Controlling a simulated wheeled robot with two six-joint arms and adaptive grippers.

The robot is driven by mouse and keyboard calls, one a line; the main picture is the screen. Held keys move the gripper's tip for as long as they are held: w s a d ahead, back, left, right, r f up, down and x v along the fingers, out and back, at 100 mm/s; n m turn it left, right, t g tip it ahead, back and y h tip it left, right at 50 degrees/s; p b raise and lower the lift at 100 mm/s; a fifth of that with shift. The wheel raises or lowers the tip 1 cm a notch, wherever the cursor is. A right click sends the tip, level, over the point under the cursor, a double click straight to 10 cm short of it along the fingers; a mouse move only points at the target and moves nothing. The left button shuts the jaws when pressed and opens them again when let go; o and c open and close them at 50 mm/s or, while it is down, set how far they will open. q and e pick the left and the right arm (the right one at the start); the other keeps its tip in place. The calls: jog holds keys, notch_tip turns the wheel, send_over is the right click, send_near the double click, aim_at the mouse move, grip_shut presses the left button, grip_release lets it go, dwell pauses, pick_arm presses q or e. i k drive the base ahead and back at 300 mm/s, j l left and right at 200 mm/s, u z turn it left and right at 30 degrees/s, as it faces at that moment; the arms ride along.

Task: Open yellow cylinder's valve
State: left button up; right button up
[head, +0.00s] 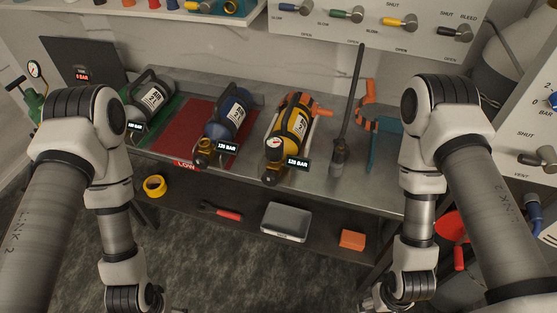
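The yellow cylinder (300,119) with black bands lies on the metal bench, its valve end towards me. My two arms hang down on either side, apart from the cylinder. Both grippers are below the picture's lower edge, so their fingers are hidden.
A dark upright bar (352,100) and an orange-and-teal tool (370,130) are right. The lower shelf holds a grey case (286,222).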

aim_at(269, 179)
jog(key=i+j+z, duration=0.1)
jog(key=j+z, duration=0.15)
jog(key=j, duration=0.8)
jog(key=j+z, duration=0.3)
jog(key=j, duration=0.75)
jog(key=j+z, duration=0.25)
jog(key=j, duration=0.85)
jog(key=k, duration=0.05)
